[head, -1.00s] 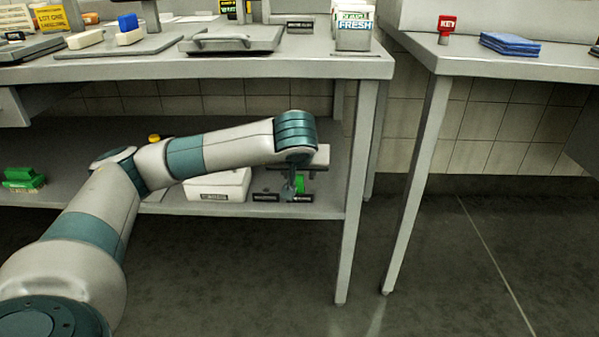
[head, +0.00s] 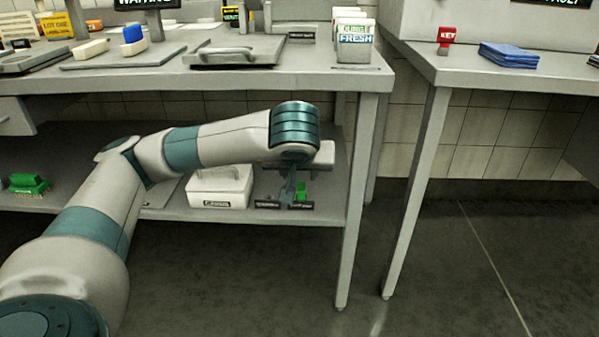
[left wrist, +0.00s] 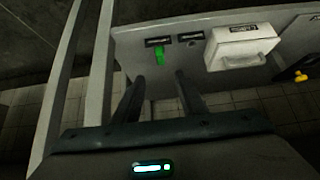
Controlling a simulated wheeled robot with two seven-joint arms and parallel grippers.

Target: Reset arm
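My left gripper (head: 288,192) hangs below the wrist of my left arm, in front of the lower shelf at its right end, partly hidden by the wrist. In the left wrist view my left gripper (left wrist: 160,80) has its two dark fingers clearly apart, with nothing held between them. A small green object (left wrist: 158,55) lies beyond the fingertips, by the black shelf labels; it also shows in the head view (head: 301,190) beside the gripper. My right gripper is in neither view.
The lower shelf (head: 160,210) holds a white lidded box (head: 222,190) and a green object (head: 28,183) at left. A table leg (head: 357,200) stands right of my wrist. The floor gap is clear.

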